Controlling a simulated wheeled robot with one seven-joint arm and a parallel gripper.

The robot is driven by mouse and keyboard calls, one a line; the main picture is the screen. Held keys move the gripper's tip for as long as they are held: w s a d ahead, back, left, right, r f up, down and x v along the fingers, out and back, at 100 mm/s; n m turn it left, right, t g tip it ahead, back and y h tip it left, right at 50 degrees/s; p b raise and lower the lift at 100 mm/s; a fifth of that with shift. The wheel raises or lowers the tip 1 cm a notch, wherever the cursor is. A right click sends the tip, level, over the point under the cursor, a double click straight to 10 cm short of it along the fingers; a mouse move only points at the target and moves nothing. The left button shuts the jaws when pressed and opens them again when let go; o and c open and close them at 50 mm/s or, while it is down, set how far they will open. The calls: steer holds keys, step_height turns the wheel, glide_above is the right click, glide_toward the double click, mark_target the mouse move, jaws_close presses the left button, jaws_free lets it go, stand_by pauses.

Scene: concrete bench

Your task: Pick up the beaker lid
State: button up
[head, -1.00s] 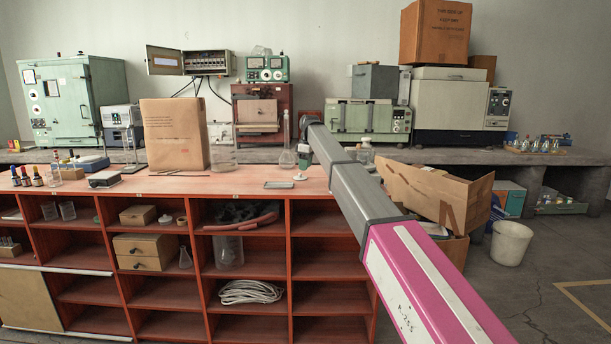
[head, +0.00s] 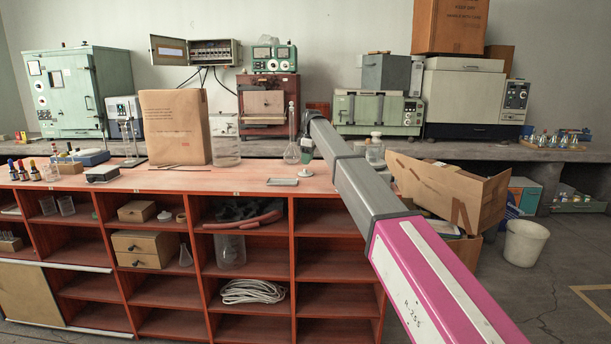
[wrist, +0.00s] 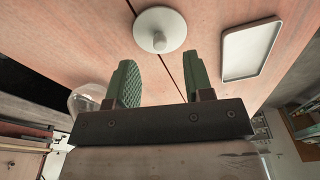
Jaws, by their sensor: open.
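The beaker lid (wrist: 160,29) is a round white disc with a small knob, lying flat on the reddish bench top in the wrist view. In the head view the lid (head: 303,173) is a small white shape near the bench's front edge. My gripper (wrist: 160,62) is open, its two green-padded fingers apart and nothing between them. The lid lies just beyond the fingertips, in line with the gap between them. In the head view my gripper is mostly hidden behind my arm; a bit of green shows beside the flask.
A shallow white tray (wrist: 251,50) lies right of the lid in the wrist view. A glass flask (head: 292,152) stands close to my gripper, and a round glass shape (wrist: 87,98) shows by the left finger.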

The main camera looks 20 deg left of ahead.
steer(key=f, duration=0.4)
steer(key=shift+a+f, duration=0.35)
steer(key=shift+f, duration=0.05)
jaws_close()
steer(key=shift+r, duration=0.15)
steer(key=shift+r, duration=0.65)
step_height(320, 180, up, 3)
steer(key=s+a+r, duration=0.6)
steer(key=s+r, duration=0.3)
steer(key=s, duration=0.1)
steer(key=shift+r, duration=0.25)
